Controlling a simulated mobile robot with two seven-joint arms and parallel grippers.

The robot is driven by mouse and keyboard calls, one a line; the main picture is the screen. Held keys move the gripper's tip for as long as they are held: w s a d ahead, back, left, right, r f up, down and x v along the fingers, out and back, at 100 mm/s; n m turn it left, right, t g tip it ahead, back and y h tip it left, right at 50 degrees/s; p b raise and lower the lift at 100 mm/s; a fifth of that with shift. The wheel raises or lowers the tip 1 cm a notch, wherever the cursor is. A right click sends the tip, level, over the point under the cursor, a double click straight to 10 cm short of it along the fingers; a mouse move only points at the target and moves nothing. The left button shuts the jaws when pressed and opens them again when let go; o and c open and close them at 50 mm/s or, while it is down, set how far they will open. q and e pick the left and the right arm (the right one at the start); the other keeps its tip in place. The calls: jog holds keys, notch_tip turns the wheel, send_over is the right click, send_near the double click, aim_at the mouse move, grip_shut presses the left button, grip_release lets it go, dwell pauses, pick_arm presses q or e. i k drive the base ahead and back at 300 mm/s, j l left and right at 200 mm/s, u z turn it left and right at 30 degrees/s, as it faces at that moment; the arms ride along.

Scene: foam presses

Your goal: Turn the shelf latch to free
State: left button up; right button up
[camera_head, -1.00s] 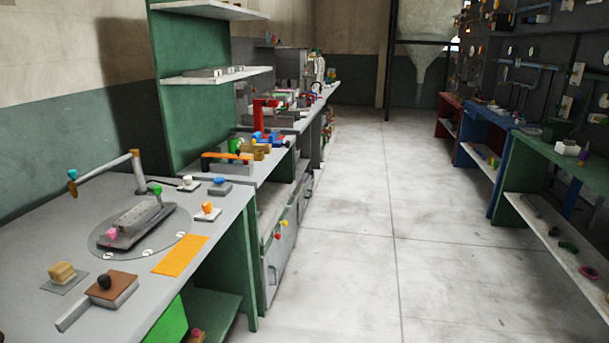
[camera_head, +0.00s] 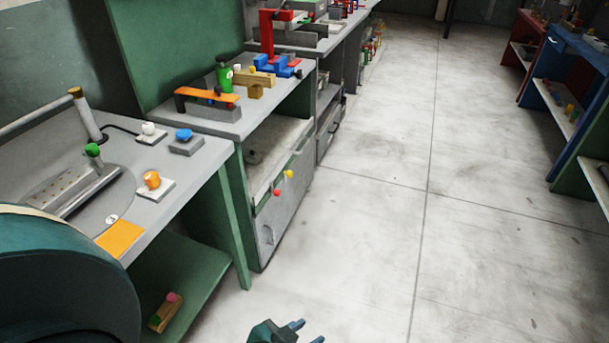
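On the green lower shelf (camera_head: 190,265) under the near bench, a small wooden block with a pink knob and a green end (camera_head: 165,312) shows at the bottom left. It may be the shelf latch; its setting is too small to tell. My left gripper (camera_head: 306,332) shows at the bottom edge, in front of the bench and to the right of the block. Its two blue fingertips stand apart with nothing between them. The gripper is partly cut off by the picture's edge. My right gripper is not in view.
My large teal arm link hides the near bench's left part. The grey bench top (camera_head: 185,160) holds a pivoting arm, a metal fixture and several buttons. A cabinet (camera_head: 285,215) with red and yellow knobs stands beyond. The floor (camera_head: 400,240) to the right is clear.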

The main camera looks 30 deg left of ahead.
aim_at(277, 192)
jog(key=i+u, duration=0.1)
jog(key=i, duration=0.7)
jog(key=i+l+u, duration=0.15)
jog(key=i, duration=0.7)
jog(key=i+l+u, duration=0.1)
jog(key=i+u, duration=0.3)
jog(key=i+l+u, duration=0.2)
jog(key=u, duration=0.25)
jog(key=i+l+u, duration=0.55)
jog(key=l+u, duration=0.25)
jog(key=i+l+u, duration=0.15)
jog(key=l+u, duration=0.25)
jog(key=i+l+u, duration=0.1)
jog(key=l+u, duration=0.75)
jog(key=i+l+u, duration=0.2)
jog(key=i+l, duration=0.2)
jog(key=l, duration=0.25)
